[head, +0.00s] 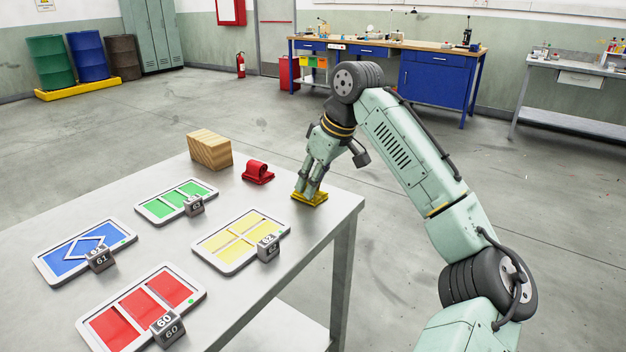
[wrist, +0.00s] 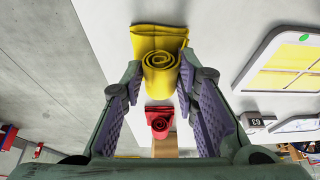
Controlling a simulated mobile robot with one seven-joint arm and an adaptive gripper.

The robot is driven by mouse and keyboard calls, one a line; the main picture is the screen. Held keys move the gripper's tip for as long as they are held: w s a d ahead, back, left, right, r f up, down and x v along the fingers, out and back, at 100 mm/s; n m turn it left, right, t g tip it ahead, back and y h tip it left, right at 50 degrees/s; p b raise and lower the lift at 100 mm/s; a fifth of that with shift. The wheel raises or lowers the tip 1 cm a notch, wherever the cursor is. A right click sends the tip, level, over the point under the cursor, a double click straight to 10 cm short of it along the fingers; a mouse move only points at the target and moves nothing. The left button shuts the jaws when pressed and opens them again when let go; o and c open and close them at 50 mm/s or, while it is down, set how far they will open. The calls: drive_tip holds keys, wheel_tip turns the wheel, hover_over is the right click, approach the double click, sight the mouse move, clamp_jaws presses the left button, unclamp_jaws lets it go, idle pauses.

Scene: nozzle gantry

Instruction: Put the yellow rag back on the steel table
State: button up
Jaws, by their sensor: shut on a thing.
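The yellow rag (head: 310,198) is at the right end of the steel table (head: 345,203), near its edge. It shows as a rolled yellow cloth in the wrist view (wrist: 160,62), with a flat part behind the roll. My gripper (head: 313,190) points down with its fingertips at the rag. In the wrist view my gripper (wrist: 160,85) has its two fingers on either side of the roll, shut on it. The rag appears to be at the tabletop; I cannot tell whether it touches it.
A red rag (head: 257,172) and a wooden block (head: 209,150) stand left of my gripper. Green (head: 176,201), yellow (head: 241,240), blue (head: 85,251) and red (head: 141,309) trays with numbered cubes occupy the nearer table. Bare tabletop lies between the yellow tray and the rag.

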drive_tip(key=o, duration=1)
drive_tip(key=shift+o, duration=0.2)
drive_tip(key=v, duration=1.2)
drive_tip(key=shift+r, duration=0.2)
